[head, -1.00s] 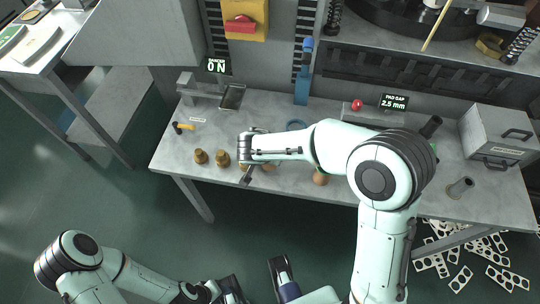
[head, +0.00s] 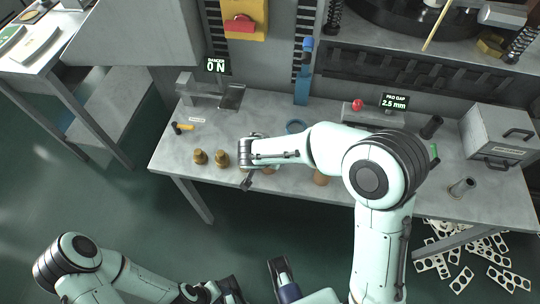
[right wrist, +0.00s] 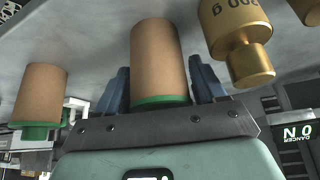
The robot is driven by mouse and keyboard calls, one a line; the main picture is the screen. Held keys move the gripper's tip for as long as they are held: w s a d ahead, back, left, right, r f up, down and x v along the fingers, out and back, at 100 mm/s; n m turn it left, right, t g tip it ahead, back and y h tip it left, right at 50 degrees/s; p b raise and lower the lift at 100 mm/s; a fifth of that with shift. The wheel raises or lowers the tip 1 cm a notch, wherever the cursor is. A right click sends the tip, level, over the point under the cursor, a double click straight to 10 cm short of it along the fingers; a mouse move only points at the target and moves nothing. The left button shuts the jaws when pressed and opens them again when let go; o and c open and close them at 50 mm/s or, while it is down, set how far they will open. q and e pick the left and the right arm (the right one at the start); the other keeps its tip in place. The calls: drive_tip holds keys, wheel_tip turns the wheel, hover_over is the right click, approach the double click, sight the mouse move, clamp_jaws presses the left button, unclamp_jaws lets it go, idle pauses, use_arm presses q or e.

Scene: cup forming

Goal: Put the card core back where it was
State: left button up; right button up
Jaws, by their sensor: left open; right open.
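A brown card core (right wrist: 160,65) with a green end stands between the two blue fingers of my right gripper (right wrist: 160,88) in the right wrist view. The fingers are open; contact with the core cannot be told. A second brown core (right wrist: 42,92), also with a green end, stands to the left in that view. In the head view, one brown core (head: 321,178) stands near the table's front edge, below my right forearm. My right gripper (head: 250,180) is over the front of the table, partly hidden by its wrist. My left gripper (head: 232,289) is open, low in front of the table.
Brass weights (head: 200,157) stand left of my right gripper, and one (right wrist: 238,40) is close beside the core in the wrist view. A grey box (head: 498,135) is at the right.

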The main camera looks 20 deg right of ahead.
drive_tip(key=shift+r, duration=0.4)
drive_tip(key=v, duration=1.1)
drive_tip(key=s+f+n+g, duration=0.1)
drive_tip(key=f, duration=0.3)
drive_tip(key=s+a+f+n+g+y, duration=0.1)
drive_tip(key=s+f, duration=0.1)
drive_tip(key=f, duration=0.1)
drive_tip(key=s+f+g+y+p, duration=0.1)
drive_tip(key=f, duration=0.3)
drive_tip(key=shift+s+a+f+n, duration=0.2)
drive_tip(key=shift+a+f+n, duration=0.15)
drive_tip(key=shift+f+n, duration=0.05)
drive_tip(key=s+f+g+y, duration=0.1)
drive_tip(key=s+f+y, duration=0.2)
drive_tip(key=s+f, duration=0.7)
drive_tip(key=s+d+f+n+g+y, duration=0.1)
drive_tip(key=s+f+y, duration=0.1)
drive_tip(key=s+f, duration=0.8)
wheel_tip(320, 180, down, 5)
drive_tip(key=shift+s+d+n+y, duration=0.3)
drive_tip(key=shift+y, duration=0.1)
drive_tip(key=shift+r, duration=0.1)
